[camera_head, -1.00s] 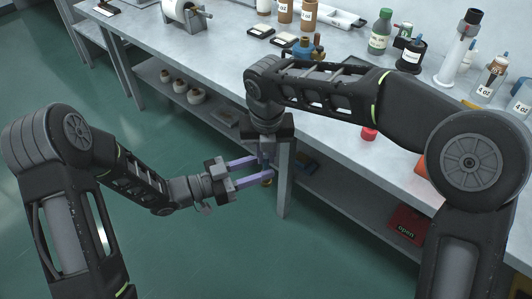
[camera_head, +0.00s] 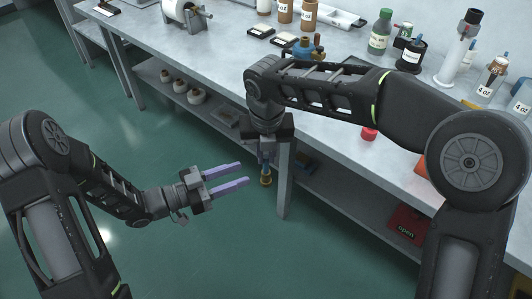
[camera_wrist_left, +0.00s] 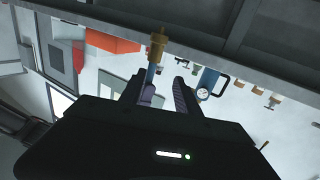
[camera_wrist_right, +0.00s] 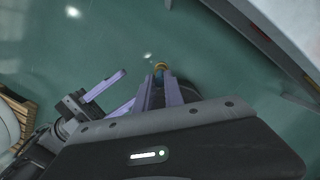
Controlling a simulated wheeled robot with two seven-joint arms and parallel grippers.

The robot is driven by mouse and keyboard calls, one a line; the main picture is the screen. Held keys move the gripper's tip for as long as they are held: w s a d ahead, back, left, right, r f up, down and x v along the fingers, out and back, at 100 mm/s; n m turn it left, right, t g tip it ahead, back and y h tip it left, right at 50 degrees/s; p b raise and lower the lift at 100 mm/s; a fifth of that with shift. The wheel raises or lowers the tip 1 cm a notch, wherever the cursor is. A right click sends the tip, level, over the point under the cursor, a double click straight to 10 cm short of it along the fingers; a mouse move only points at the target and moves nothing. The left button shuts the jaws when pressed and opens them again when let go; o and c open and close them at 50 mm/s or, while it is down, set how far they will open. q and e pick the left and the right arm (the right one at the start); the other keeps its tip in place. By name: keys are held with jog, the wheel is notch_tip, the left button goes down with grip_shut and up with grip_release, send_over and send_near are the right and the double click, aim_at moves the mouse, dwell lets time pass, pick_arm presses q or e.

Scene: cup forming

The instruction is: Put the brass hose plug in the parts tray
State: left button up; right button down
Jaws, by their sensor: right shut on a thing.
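The brass hose plug (camera_head: 266,180) hangs below my right gripper (camera_head: 265,158), which is shut on it near the front edge of the bench. In the right wrist view, the plug's brass end (camera_wrist_right: 162,65) shows beyond the fingertips, with a blue part nearer them. The plug also shows in the left wrist view (camera_wrist_left: 157,45), beyond the fingers. My left gripper (camera_head: 243,174) is open and empty, to the left of the plug and apart from it. A pale tray (camera_head: 343,17) lies at the back of the bench; I cannot tell whether it is the parts tray.
The grey bench (camera_head: 225,45) carries several bottles. A green bottle (camera_head: 380,35) stands at its back. A blue and brass object (camera_head: 306,47) is partly behind my right arm. The lower shelf (camera_head: 205,108) holds small pale pots. Open floor (camera_head: 190,245) lies in front.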

pick_arm(q)
notch_tip(320, 180, down, 18)
jog(key=s+d+n+y, duration=0.1)
jog(key=d+n+y, duration=0.1)
jog(key=n+y, duration=0.65)
jog(key=s+d+f+n+g+y, duration=0.1)
jog(key=s+f+g, duration=0.3)
jog(key=s, duration=0.5)
jog(key=s+d+f+n+g+y, duration=0.1)
jog(key=s+d+f+n+g, duration=0.1)
jog(key=s, duration=0.8)
notch_tip(320, 180, down, 3)
jog(key=shift+n+g, duration=0.85)
jog(key=shift+g, duration=0.35)
